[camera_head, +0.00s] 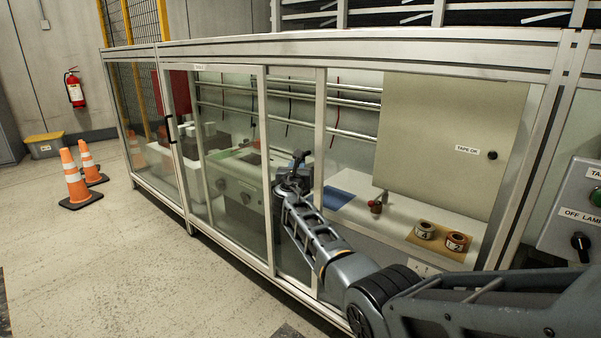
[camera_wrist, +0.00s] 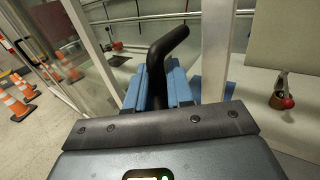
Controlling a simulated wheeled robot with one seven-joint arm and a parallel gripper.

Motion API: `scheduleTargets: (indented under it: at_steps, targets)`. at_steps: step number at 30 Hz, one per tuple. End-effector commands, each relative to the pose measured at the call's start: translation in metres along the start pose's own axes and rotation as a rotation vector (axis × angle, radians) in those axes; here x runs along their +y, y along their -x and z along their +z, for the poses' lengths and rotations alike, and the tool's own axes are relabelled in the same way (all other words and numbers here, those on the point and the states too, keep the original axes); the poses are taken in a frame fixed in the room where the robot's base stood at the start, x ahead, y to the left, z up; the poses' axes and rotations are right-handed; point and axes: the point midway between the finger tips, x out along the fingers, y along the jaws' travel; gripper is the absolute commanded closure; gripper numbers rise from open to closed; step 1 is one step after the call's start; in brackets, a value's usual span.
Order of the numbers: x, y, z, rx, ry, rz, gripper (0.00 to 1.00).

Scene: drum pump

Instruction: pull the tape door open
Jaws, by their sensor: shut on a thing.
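The glass-fronted cabinet has framed clear panels. A framed glass door panel (camera_head: 235,100), with a small label above it, carries a black handle (camera_head: 172,128) at its left edge. My gripper (camera_head: 295,172) is at the cabinet front, right of that panel and left of an upright post (camera_head: 320,120). In the wrist view, the blue fingers of my gripper (camera_wrist: 158,88) are closed around a dark bent handle (camera_wrist: 165,50), whose top sticks up above them. Its base is hidden by my gripper, so I cannot tell which panel it belongs to.
Inside the cabinet are a cream box labelled TAPE OK (camera_head: 450,125), two tape rolls (camera_head: 440,238) on a tan mat, and a red-knobbed part (camera_head: 376,206). A grey control box (camera_head: 575,210) is at the right. Orange cones (camera_head: 76,180) stand left; the floor before the cabinet is clear.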

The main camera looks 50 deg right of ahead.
Motion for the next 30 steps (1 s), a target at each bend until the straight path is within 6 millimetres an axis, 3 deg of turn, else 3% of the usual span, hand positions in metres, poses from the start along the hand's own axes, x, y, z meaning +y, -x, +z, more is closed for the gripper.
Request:
scheduleTargets:
  at_steps: [7, 8, 12, 22, 30]
  targets:
    - [0.001, 0.000, -0.001, 0.001, 0.000, 0.001, 1.00]
    - [0.000, 0.000, -0.001, 0.001, 0.000, 0.001, 0.76]
    - [0.000, 0.000, -0.001, 0.001, 0.000, 0.001, 0.63]
    - [0.000, 0.005, 0.000, 0.001, 0.000, 0.000, 0.63]
    - [0.000, 0.041, 0.002, 0.002, -0.001, 0.002, 0.63]
